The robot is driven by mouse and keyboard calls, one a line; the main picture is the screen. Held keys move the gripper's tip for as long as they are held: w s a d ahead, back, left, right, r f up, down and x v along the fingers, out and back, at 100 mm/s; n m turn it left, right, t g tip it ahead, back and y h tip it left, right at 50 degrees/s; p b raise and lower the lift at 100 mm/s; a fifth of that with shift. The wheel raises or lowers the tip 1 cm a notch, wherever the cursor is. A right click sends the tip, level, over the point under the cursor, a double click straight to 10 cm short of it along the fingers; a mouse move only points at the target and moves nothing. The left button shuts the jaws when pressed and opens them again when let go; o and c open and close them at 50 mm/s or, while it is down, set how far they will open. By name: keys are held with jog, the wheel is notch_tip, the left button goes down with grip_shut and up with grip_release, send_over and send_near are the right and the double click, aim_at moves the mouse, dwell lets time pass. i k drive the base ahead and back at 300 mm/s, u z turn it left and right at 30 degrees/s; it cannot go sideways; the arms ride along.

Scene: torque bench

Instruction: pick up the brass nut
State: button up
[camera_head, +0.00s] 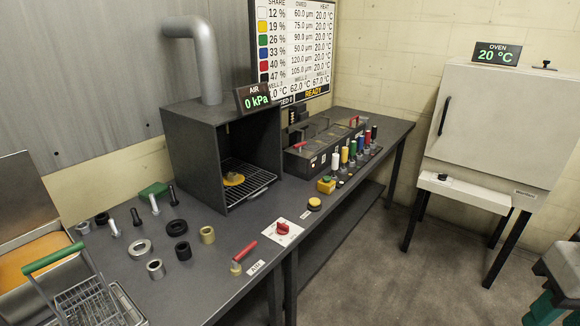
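The brass nut (208,239) looks like a short brass-coloured ring or sleeve. It lies on the dark bench top (222,262), in front of the open-fronted grey box and to the right of the black and steel parts. Nothing covers it in this view. My gripper is not in view, so I cannot see its state or where it is relative to the nut.
Near the nut are a black sleeve (183,251), a black ring (176,228), a steel ring (140,248) and a steel sleeve (156,269). The grey box (184,165) stands behind it. A red-handled valve (244,252) is to the right. A wire basket (92,300) sits front left.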

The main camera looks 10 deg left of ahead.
aim_at(233, 176)
jog(key=z, duration=0.35)
jog(key=i, duration=1.35)
jog(key=u, duration=1)
jog(key=i, duration=0.65)
jog(key=u, duration=0.65)
